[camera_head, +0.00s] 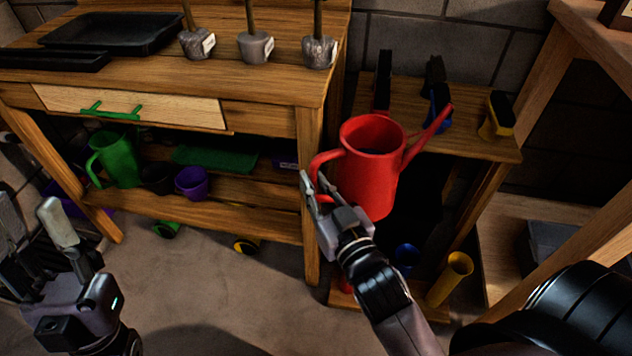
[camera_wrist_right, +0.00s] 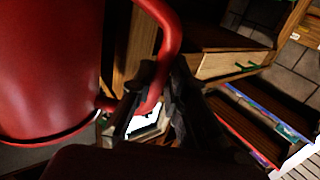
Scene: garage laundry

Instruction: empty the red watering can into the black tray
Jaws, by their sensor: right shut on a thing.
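The red watering can (camera_head: 368,178) is held up in front of the small wooden shelf, almost upright, with its spout pointing up and right. My right gripper (camera_head: 318,187) is shut on its handle at the left side. In the right wrist view the can (camera_wrist_right: 50,70) fills the left side, and the handle passes between the fingers (camera_wrist_right: 150,105). I cannot see what is inside the can. A black tray (camera_head: 112,34) lies on the workbench top at the back left, well away from the can. My left gripper (camera_head: 30,208) is open and empty at the lower left.
A flatter black tray (camera_head: 55,60) lies in front of the tray. Several grey pots with handles, including one (camera_head: 256,46), stand on the workbench (camera_head: 170,72). A green watering can (camera_head: 118,158) sits on its lower shelf. A wooden frame (camera_head: 560,60) stands at right.

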